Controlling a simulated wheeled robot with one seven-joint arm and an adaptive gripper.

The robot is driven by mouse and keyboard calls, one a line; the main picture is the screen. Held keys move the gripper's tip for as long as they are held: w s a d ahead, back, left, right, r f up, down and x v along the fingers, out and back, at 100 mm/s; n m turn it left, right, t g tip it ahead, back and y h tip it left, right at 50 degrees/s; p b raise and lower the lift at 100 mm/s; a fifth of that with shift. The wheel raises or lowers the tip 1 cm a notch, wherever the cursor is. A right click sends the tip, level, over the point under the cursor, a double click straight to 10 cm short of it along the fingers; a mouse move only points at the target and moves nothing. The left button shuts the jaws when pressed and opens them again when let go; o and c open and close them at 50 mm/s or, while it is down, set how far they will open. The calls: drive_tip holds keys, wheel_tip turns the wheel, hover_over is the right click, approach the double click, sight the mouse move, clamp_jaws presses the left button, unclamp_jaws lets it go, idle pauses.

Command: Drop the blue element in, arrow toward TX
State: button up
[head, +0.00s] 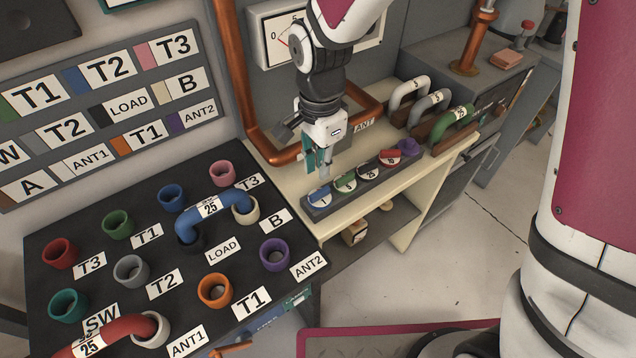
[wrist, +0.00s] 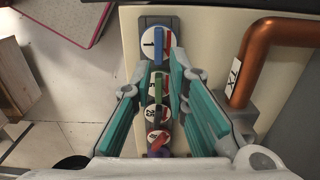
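The blue element (head: 319,198), a round plug with a white face marked 1, sits at the near end of a grey holder (head: 333,208) on the cream bench. In the wrist view the blue element (wrist: 159,42) is at the top, with a blue bar and a red mark on its face; I cannot read an arrow. My gripper (head: 318,165) points down above the blue and green end of the row. Its teal fingers are open and empty in the wrist view (wrist: 153,78), either side of the row. A TX label (wrist: 235,76) is by a copper pipe (wrist: 262,45).
A green element (head: 345,183), a red element (head: 390,158) and a purple one (head: 408,147) share the holder. A patch panel (head: 200,250) with coloured sockets is left.

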sight(320, 191)
wheel_tip(320, 191, down, 8)
drive_tip(key=shift+s+f, duration=0.1)
idle(0.4)
drive_tip(key=shift+c, duration=0.6)
clamp_jaws()
